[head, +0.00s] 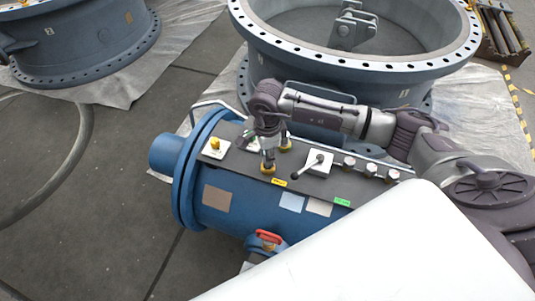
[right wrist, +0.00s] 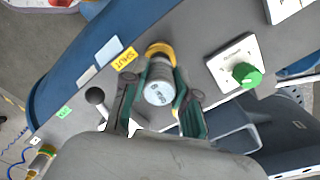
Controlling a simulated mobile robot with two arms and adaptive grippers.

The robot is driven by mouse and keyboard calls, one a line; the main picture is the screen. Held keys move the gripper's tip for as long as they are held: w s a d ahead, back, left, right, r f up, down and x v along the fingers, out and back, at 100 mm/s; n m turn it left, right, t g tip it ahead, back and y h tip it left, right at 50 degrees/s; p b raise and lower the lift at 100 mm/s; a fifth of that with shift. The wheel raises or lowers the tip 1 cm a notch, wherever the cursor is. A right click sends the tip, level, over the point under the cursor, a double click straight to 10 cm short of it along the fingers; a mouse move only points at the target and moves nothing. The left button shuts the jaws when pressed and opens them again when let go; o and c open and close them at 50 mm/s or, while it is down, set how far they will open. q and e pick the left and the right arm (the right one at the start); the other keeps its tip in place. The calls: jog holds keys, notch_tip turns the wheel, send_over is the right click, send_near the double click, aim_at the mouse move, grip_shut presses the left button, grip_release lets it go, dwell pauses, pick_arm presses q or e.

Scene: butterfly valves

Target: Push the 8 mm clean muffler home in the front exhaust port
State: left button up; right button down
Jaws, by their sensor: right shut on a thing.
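The muffler (right wrist: 158,92) is a pale cylinder with printing on its end cap, seen end-on in the right wrist view. My right gripper (right wrist: 160,82) is shut on it, with a green-lined finger on each side. The muffler lines up with the yellow-ringed front exhaust port (right wrist: 160,49), beside the yellow SHUT label (right wrist: 125,58). How deep it sits is hidden by its own body. In the head view, my right gripper (head: 268,153) points down at the port's yellow ring (head: 268,168) on the grey panel of the blue actuator. My left gripper is not in view.
A lever valve (head: 318,161) stands close right of the port, with several silver fittings (head: 371,169) beyond. A second yellow-ringed port (head: 286,146) is just behind. A yellow knob (head: 215,144) is at the panel's left. A large flanged valve body (head: 350,58) stands behind.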

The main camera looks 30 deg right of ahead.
jog(key=shift+f+b, duration=0.15)
jog(key=shift+b, duration=0.25)
dwell(1.0)
jog(key=shift+f, duration=0.15)
dwell(0.4)
jog(key=shift+f+b, duration=0.2)
jog(key=shift+b, duration=0.25)
jog(key=shift+f, duration=0.25)
jog(key=shift+b, duration=0.35)
jog(key=shift+f+b, duration=0.4)
jog(key=shift+f, duration=0.05)
dwell(0.7)
jog(key=shift+c, duration=1.6)
grip_release()
